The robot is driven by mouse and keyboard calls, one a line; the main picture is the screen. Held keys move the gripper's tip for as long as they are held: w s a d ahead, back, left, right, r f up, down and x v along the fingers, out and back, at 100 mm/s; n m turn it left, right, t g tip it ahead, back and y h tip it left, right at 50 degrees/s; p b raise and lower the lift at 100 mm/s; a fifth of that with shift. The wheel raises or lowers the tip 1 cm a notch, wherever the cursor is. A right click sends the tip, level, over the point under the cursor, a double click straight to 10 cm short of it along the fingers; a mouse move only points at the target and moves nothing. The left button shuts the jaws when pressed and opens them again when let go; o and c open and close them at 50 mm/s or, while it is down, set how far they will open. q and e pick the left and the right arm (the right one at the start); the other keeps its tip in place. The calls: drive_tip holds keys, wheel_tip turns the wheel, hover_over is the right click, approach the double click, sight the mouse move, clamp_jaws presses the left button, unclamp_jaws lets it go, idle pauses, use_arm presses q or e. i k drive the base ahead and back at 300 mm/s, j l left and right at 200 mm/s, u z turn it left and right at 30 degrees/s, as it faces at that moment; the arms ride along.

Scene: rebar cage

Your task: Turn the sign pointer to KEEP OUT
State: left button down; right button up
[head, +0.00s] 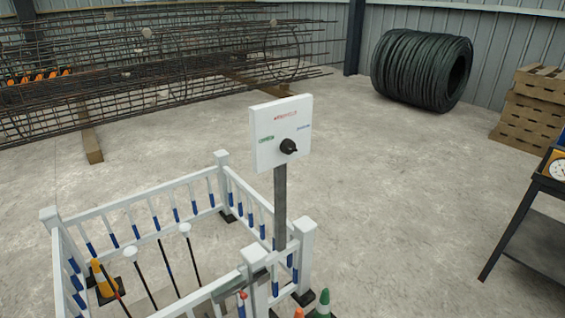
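The white sign board (268,151) stands upright on a grey post (280,207) at the middle of the head view. Its face has small red lettering at the top, green at the left and blue at the right. The lettering is too small to read, so I cannot tell which label is KEEP OUT. The black pointer knob (288,146) sits near the middle of the board. I cannot tell for sure which label it points at. Neither of my grippers shows in the head view.
A white fence (137,202) with blue-banded bars encloses a space below the sign. Orange (99,274) and green (324,303) cones stand near it. Rebar cages (150,70), a black wire coil (420,68), stacked brown pallets (528,120) and a dark cart (536,240) stand around. Concrete floor is clear right of the sign.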

sight(288, 146)
drive_tip(key=i+l, duration=0.1)
drive_tip(key=l, duration=0.25)
drive_tip(key=i+l+u, duration=0.15)
drive_tip(key=l, duration=0.2)
drive_tip(key=i+l, duration=0.1)
drive_tip(key=l, duration=0.25)
drive_tip(key=i+l+u, duration=0.15)
drive_tip(key=l, duration=0.25)
